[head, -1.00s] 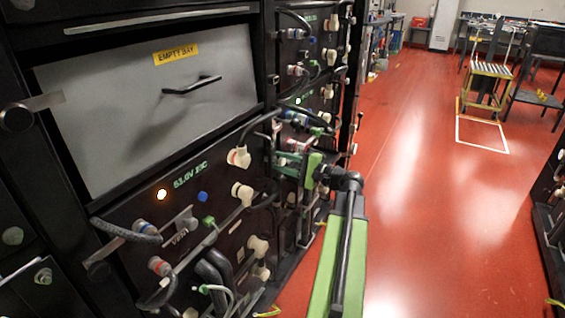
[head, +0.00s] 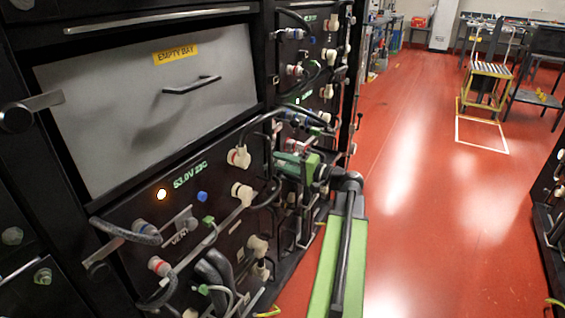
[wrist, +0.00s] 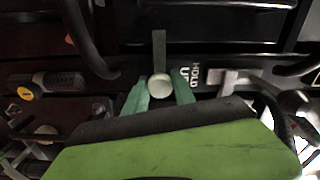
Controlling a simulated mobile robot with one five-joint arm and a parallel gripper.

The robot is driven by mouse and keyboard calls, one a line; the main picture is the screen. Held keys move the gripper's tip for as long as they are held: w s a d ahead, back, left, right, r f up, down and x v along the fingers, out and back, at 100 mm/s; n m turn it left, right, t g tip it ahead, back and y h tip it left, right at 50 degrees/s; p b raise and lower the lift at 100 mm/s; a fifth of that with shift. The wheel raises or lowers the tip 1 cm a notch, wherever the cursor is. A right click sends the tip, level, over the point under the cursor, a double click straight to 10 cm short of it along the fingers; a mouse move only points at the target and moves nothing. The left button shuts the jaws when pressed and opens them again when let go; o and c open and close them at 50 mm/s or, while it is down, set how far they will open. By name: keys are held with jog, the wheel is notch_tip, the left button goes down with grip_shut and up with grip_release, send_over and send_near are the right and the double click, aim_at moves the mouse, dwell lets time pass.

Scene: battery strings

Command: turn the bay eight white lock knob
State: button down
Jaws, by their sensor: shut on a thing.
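The white lock knob (wrist: 160,84) shows in the wrist view as a pale round cap, with a flat grey bar just above it in the picture. My gripper (wrist: 160,90) has its two green fingers on either side of the knob, shut on it. In the head view my gripper (head: 284,160) reaches left into the far rack section, beyond the bay panel reading 53.0V 23C. The knob is hidden there by the gripper and cables, and no bay number is readable.
A label (wrist: 190,76) reading HOLD UP is right of the knob. Black cables (wrist: 88,40) loop close by, and a black-and-yellow connector (wrist: 45,84) lies left. The near rack has an EMPTY BAY panel (head: 130,110).

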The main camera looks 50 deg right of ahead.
jog(key=c, duration=1.1)
grip_release()
jog(key=shift+o, duration=0.2)
jog(key=v, duration=1.7)
jog(key=shift+s, duration=0.25)
jog(key=shift+f, duration=0.1)
